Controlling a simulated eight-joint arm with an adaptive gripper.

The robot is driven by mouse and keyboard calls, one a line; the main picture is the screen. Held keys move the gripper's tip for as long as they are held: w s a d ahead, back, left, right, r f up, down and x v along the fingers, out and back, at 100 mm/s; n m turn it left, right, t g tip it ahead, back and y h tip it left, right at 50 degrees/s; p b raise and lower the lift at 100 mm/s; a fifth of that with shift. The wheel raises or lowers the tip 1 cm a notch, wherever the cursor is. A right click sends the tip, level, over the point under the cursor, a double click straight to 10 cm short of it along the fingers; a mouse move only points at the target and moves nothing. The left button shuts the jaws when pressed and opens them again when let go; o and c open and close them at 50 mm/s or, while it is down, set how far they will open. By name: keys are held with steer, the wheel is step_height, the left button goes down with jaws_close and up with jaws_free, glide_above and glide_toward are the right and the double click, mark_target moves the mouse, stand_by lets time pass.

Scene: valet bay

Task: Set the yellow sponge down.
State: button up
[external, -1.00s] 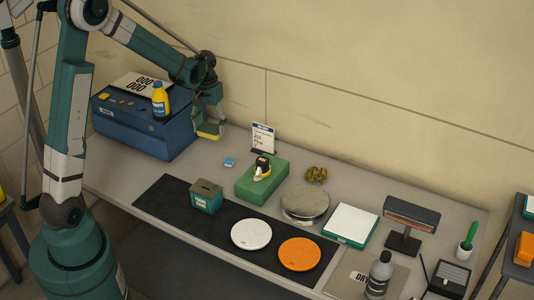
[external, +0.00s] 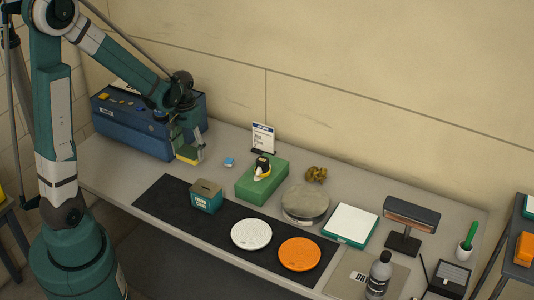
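The yellow sponge (external: 187,154) is between the fingers of my gripper (external: 189,150), in the left part of the external view. It has a yellow body with a darker edge. The gripper points down and appears shut on it. The sponge is low, close to the grey table (external: 226,140), just right of the blue box. I cannot tell whether its underside touches the table.
The blue box (external: 130,133) stands close on the left, partly behind my arm. A teal box (external: 206,197) stands in front on the black mat (external: 165,196).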

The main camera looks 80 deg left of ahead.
glide_above(193, 178)
steer(key=shift+f, duration=2.9)
steer(key=shift+f, duration=2.1)
steer(key=shift+f+b, duration=0.2)
steer(key=shift+b, duration=0.15)
steer(key=o, duration=0.6)
steer(key=shift+r, duration=0.2)
steer(key=shift+r+p, duration=0.45)
steer(key=shift+r, duration=5.55)
